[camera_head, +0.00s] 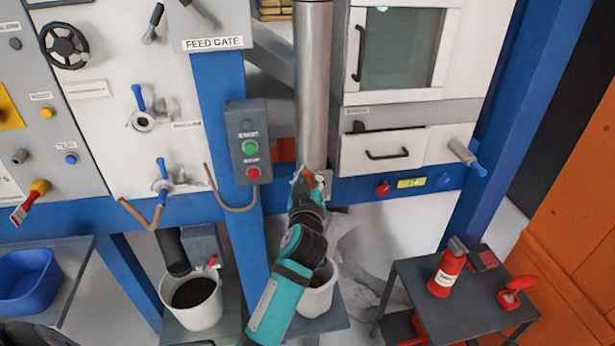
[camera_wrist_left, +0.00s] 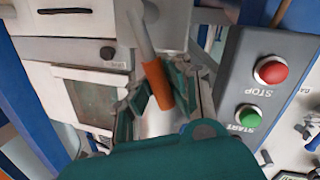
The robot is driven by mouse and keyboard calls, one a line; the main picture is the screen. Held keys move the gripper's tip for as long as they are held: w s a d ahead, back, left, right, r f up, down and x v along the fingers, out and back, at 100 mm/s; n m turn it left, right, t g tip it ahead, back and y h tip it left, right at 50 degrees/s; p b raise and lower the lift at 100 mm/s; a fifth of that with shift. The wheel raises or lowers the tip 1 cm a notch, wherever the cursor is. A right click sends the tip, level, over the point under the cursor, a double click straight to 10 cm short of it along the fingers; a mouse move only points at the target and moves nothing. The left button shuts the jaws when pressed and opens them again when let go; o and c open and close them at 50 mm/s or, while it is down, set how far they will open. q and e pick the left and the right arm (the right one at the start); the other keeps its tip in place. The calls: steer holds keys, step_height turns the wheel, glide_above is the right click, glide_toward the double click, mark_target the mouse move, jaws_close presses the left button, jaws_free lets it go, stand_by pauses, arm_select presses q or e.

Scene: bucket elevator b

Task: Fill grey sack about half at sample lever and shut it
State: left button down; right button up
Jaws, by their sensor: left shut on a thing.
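My left gripper (camera_head: 308,180) reaches up to the foot of the grey vertical pipe (camera_head: 313,90). In the left wrist view its fingers (camera_wrist_left: 160,95) are closed around the orange grip of a lever (camera_wrist_left: 157,82), with a pale rod running up from the grip. This looks like the sample lever; no label on it is readable. Below my forearm stands a whitish container (camera_head: 320,297), partly hidden by the arm. Pale crumpled material (camera_head: 347,245) hangs or lies behind it; I cannot tell whether this is the grey sack.
A start/stop box (camera_head: 250,145) is close left of the gripper. A white bucket (camera_head: 194,302) with dark contents stands lower left. A dark side table (camera_head: 455,305) at right holds a red bottle (camera_head: 447,270) and red tools. A blue bin (camera_head: 27,280) is far left.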

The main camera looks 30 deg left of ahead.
arm_select(q)
steer(key=c, duration=1.2)
jaws_free()
steer(key=shift+s+d+r, duration=0.1)
steer(key=shift+s+d, duration=0.05)
steer(key=shift+d, duration=0.1)
steer(key=shift+c, duration=0.2)
steer(key=shift+a, duration=0.1)
steer(key=shift+r, duration=0.1)
step_height(320, 180, up, 10)
steer(key=shift+f, duration=0.15)
